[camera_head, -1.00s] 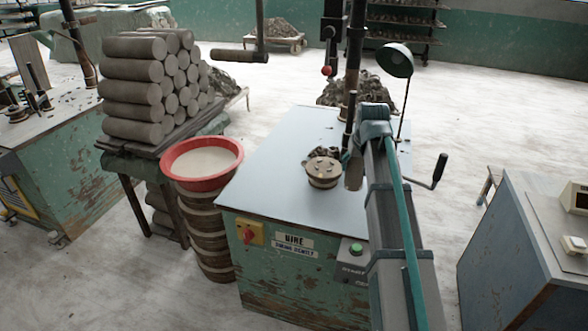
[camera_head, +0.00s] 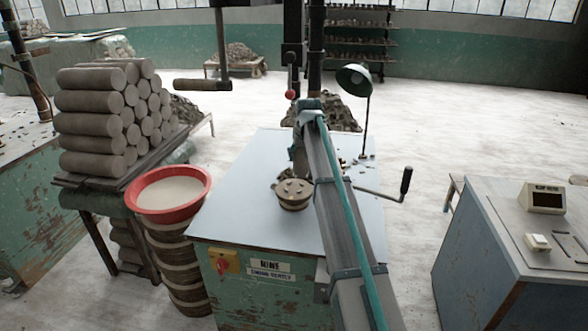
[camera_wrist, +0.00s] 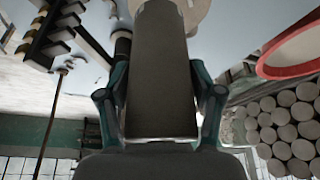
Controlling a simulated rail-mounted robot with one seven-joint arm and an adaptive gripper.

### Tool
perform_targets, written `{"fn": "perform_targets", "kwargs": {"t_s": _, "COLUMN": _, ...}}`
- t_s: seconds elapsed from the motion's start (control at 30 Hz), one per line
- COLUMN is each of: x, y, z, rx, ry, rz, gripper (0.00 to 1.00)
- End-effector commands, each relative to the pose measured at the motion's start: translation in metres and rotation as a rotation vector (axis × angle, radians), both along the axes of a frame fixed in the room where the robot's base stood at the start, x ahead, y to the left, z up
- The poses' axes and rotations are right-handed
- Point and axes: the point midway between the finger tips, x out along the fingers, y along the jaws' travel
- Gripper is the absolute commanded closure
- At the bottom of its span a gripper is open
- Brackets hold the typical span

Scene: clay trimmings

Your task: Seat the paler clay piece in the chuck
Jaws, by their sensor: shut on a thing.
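My gripper (camera_wrist: 160,95) is shut on a grey-brown clay cylinder (camera_wrist: 161,60), with a finger on each side of it in the wrist view. In the head view my arm hides most of the gripper. A grey shape just behind the chuck there looks like the held piece, but I cannot tell for sure. A pale round edge at the top of the wrist view may be the chuck. I cannot compare the piece's shade with another.
The bench (camera_head: 240,190) has clear space left of the chuck. A crank handle (camera_head: 405,182) and a green lamp (camera_head: 354,77) stand to the right. A red basin (camera_head: 170,205) and stacked clay cylinders (camera_head: 95,130) are left. A scale cabinet (camera_head: 490,240) stands right.

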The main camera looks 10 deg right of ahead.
Motion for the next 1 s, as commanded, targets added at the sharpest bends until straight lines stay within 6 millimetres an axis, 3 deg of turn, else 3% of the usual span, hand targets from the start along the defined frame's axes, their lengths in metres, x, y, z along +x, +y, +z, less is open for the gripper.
{"fn": "perform_targets", "kwargs": {"t_s": 0.1, "x": 0.015, "y": 0.008, "z": -0.019, "rx": -0.001, "ry": 0.003, "rz": 0.001, "gripper": 0.99}}
{"fn": "perform_targets", "kwargs": {"t_s": 0.3, "x": 0.029, "y": 0.015, "z": -0.040, "rx": 0.000, "ry": 0.001, "rz": -0.001, "gripper": 0.99}}
{"fn": "perform_targets", "kwargs": {"t_s": 0.57, "x": 0.036, "y": 0.019, "z": -0.051, "rx": 0.000, "ry": 0.001, "rz": -0.001, "gripper": 0.99}}
{"fn": "perform_targets", "kwargs": {"t_s": 0.8, "x": 0.037, "y": 0.020, "z": -0.080, "rx": 0.000, "ry": 0.002, "rz": -0.001, "gripper": 0.99}}
{"fn": "perform_targets", "kwargs": {"t_s": 1.0, "x": 0.038, "y": 0.020, "z": -0.084, "rx": 0.000, "ry": -0.001, "rz": -0.001, "gripper": 0.99}}
